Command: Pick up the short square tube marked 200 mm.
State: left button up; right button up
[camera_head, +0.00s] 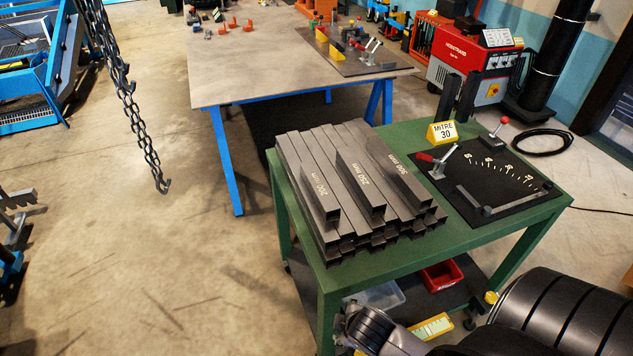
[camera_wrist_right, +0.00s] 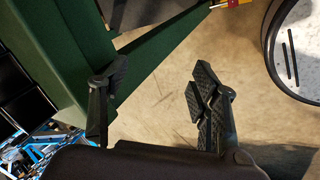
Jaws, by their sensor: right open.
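The short square tube marked 200 mm (camera_head: 319,187) is dark grey steel. It lies on top of a stack of long square tubes (camera_head: 292,160) on the green table, nearest the stack's left side. Two other short tubes lie on the stack to its right, marked 250 mm (camera_head: 361,182) and 300 mm (camera_head: 402,176). My right gripper (camera_wrist_right: 158,88) is open and empty in the right wrist view, with floor and green table parts behind it. No tube shows between its fingers. My left gripper is not in view.
The green table (camera_head: 436,245) also bears a dark mitre board (camera_head: 505,200) with red-handled clamps and a yellow "MITRE 30" block (camera_head: 442,132). A red bin (camera_head: 441,276) sits on its lower shelf. Behind stands a blue-legged table (camera_head: 255,75). A chain (camera_head: 128,95) hangs at left.

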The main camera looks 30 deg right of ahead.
notch_tip(320, 180, up, 8)
jog(key=n+t+p, duration=0.1)
jog(key=n, duration=0.1)
jog(key=n+t+h, duration=0.1)
jog(key=n+t, duration=0.6)
jog(key=n, duration=1.5)
send_near(322, 190)
jog(key=v, duration=0.4)
jog(key=f+v, duration=0.1)
jog(key=v, duration=0.1)
jog(key=shift+s+d+r, duration=0.1)
jog(key=shift+s, duration=0.25)
jog(key=shift+w+r, duration=0.15)
jog(key=shift+w, duration=0.1)
jog(key=shift+n, duration=0.3)
jog(key=p+x, duration=0.2)
jog(key=x, duration=1)
jog(key=shift+r, duration=0.1)
jog(key=shift+w, duration=0.65)
jog(key=p+x, duration=0.1)
jog(key=x, duration=0.3)
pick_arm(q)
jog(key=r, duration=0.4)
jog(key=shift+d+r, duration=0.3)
pick_arm(e)
jog(key=shift+c, duration=0.6)
